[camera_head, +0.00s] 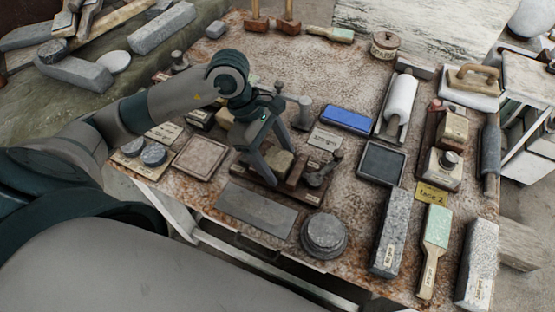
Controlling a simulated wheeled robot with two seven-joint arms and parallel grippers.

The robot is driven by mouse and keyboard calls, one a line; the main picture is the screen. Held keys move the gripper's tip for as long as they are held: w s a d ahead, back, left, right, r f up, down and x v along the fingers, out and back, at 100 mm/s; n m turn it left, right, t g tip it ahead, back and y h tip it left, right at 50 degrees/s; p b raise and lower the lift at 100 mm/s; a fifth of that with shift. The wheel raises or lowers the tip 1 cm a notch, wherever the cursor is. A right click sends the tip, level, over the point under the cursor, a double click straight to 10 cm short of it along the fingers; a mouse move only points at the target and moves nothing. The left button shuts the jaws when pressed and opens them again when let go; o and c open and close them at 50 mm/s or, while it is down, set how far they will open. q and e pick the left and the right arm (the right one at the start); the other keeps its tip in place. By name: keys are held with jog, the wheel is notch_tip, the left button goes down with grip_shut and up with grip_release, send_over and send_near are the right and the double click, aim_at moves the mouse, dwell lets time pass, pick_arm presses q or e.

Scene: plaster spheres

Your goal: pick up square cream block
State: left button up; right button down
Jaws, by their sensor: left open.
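A cream block (280,162) sits on a dark brown wooden holder (260,178) near the middle of the table. My left gripper (278,165) reaches down over it from above, open, with one finger on each side of the block. The gripper hides part of the block's top, and I cannot tell whether the fingers touch it. My right gripper is not in view.
A brown block (296,174) and a dark-handled stamp (325,168) stand close on the right. A grey slab (256,208) and a round grey stone (324,236) lie in front. A blue pad (347,119) and a dark tray (382,162) are farther right.

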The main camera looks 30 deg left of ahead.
aim_at(278, 158)
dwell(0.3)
pick_arm(q)
jog(key=c, duration=1.3)
jog(key=shift+c, duration=0.2)
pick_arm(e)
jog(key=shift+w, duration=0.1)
pick_arm(q)
jog(key=shift+r, duration=0.1)
